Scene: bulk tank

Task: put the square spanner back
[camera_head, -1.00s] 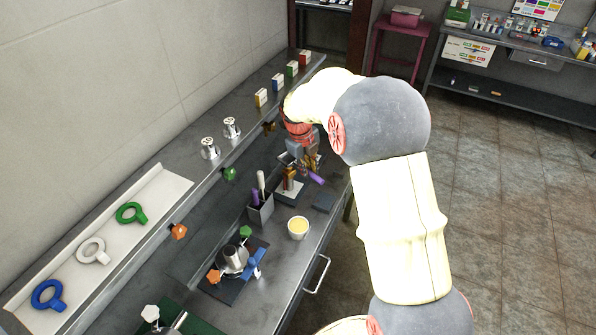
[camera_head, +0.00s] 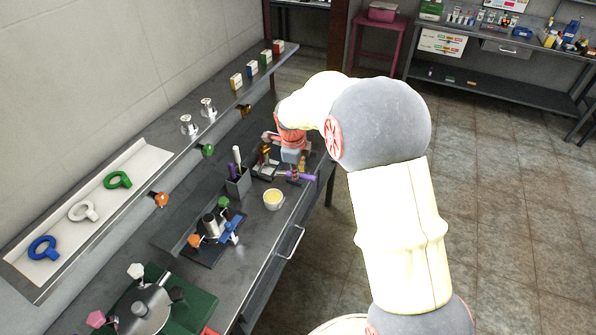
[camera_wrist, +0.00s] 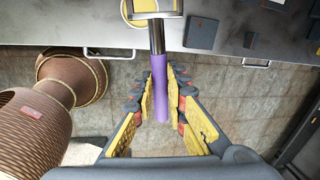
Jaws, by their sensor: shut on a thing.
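The square spanner (camera_wrist: 160,82), a purple handle on a metal shaft, is between the yellow-padded fingers of my gripper (camera_wrist: 161,100) in the wrist view. My gripper is shut on the handle. The shaft runs up to a squarish metal part at the top edge; whether this is its head I cannot tell. In the head view the purple handle (camera_head: 300,176) lies nearly level, close to the bench's right edge, below my gripper (camera_head: 293,158). The fingertips are largely hidden there by the wrist and tools.
The bench (camera_head: 262,232) holds a cup of yellow stuff (camera_head: 273,199), a tool pot (camera_head: 238,185) and a metal fitting on a dark mat (camera_head: 212,225). A raised shelf bears a white tray (camera_head: 55,215) of coloured rings, metal cups and small boxes. Open floor (camera_head: 500,200) lies to the right.

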